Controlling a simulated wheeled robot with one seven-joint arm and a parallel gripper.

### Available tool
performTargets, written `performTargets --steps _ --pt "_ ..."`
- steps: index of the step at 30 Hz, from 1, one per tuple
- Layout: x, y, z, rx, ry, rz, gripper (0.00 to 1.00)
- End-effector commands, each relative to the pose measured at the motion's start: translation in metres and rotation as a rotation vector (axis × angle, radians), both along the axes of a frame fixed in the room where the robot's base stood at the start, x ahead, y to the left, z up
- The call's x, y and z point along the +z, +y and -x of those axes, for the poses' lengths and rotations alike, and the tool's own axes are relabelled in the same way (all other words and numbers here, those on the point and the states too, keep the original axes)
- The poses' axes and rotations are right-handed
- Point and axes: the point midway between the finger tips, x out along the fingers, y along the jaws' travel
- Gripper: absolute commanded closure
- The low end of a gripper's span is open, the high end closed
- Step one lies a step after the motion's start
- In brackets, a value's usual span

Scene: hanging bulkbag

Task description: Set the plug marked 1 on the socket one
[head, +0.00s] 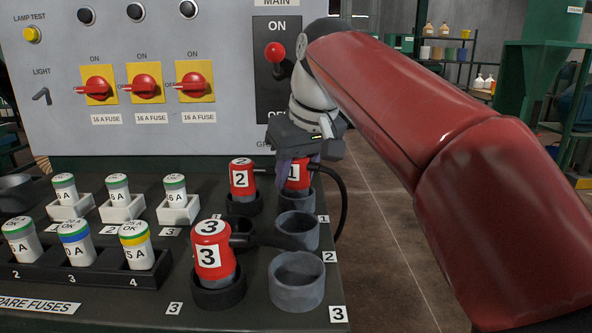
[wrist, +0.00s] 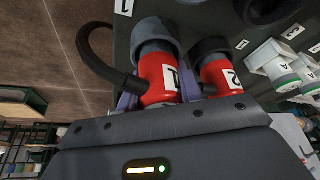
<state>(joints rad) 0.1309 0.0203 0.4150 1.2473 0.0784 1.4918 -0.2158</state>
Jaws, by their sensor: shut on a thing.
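The red plug marked 1 (head: 297,176) is upright at the back right of the bench; it also shows in the wrist view (wrist: 160,78). My gripper (head: 296,160) is shut on it from above and behind, with purple fingers on both sides in the wrist view (wrist: 158,94). Socket one, a grey ring (head: 300,202) beside the label 1, is directly under the plug. In the wrist view the plug's grey lower end meets the ring's mouth (wrist: 152,28). How deep it sits is hidden. A black cable curves from the plug to the right.
Plug 2 (head: 242,178) and plug 3 (head: 211,252) stand in dark holders to the left. Grey socket two (head: 297,232) and socket three (head: 297,284) are empty, nearer the front. Fuses in white holders (head: 122,207) stand left. The switch panel (head: 150,50) rises behind.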

Motion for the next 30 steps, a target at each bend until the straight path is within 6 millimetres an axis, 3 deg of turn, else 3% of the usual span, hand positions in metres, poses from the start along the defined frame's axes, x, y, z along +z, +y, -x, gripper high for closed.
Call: performTargets --steps 7,8,10,17,30 --pt "-0.006 0.0 0.0 0.0 -0.001 0.0 0.9" --pt "-0.005 0.0 0.0 0.0 -0.001 0.0 0.63" --pt "-0.005 0.0 0.0 0.0 -0.001 0.0 0.55" --pt "-0.002 0.0 0.001 0.001 0.0 0.0 0.55" --pt "0.03 -0.007 0.012 0.001 -0.002 -0.001 0.55"
